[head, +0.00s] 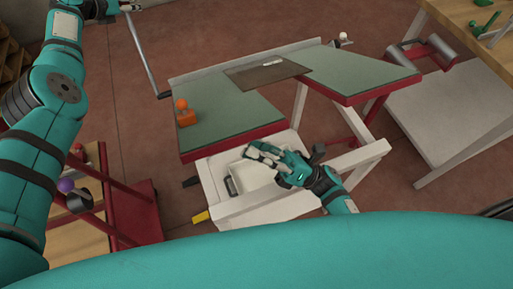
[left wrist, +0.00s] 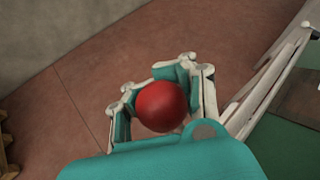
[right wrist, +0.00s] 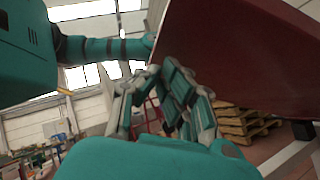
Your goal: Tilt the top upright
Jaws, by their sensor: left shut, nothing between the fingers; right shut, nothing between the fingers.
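The top (head: 230,122) is a green surface with red edges, set on a white frame. It has left and right green panels with a notched gap between them at the front. My right gripper (head: 256,153) is shut and empty below the front edge of the top. In the right wrist view, the top's dark red underside (right wrist: 235,55) is close beside the fingers. My left gripper (head: 130,6) is shut at the upper edge of the head view, near the upper end of a grey lever (head: 143,52). A red ball (left wrist: 162,106) shows at its fingers in the left wrist view.
A dark flat plate (head: 268,72) lies across the top. An orange block with a ball (head: 185,114) sits on the top's left end. A white tray (head: 250,177) is below.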

